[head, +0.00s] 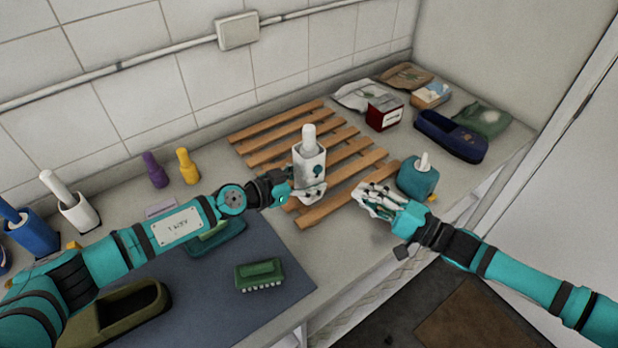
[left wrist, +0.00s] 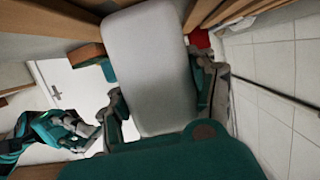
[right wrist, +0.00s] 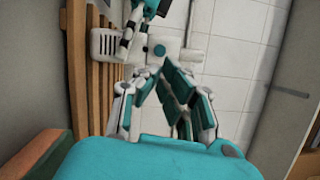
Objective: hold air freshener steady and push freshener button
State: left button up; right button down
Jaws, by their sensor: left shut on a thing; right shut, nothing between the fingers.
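The white air freshener (head: 311,160), with a rounded top and a small teal round mark on its side, stands over the wooden slatted rack. My left gripper (head: 300,192) is shut on it near its lower part; its white surface fills the middle of the left wrist view (left wrist: 147,70). In the right wrist view the freshener (right wrist: 190,54) lies beyond my right fingers, with the teal round part facing me. My right gripper (head: 372,200) is shut and empty, to the right of the freshener and apart from it. Its shut fingers show in the right wrist view (right wrist: 163,80).
The wooden rack (head: 345,190) lies under the freshener. A teal pump bottle (head: 418,178) stands close beside my right gripper. A green brush (head: 260,273) lies on the dark mat (head: 215,310).

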aim_at(326, 154)
jog(key=s+a+r+n+t+h, duration=0.2)
jog(key=s+a+r+n+t, duration=0.15)
jog(key=a+n+t, duration=0.45)
jog(key=d+f+t+h, duration=0.2)
jog(key=d+t+h, duration=0.3)
jog(key=h, duration=0.6)
jog(key=shift+g, duration=0.5)
jog(key=shift+w+a, duration=0.75)
jog(key=shift+w, duration=0.35)
jog(key=shift+w+a, duration=0.75)
jog(key=shift+w, duration=0.4)
jog(key=shift+w+a, duration=0.75)
jog(key=shift+w, duration=0.35)
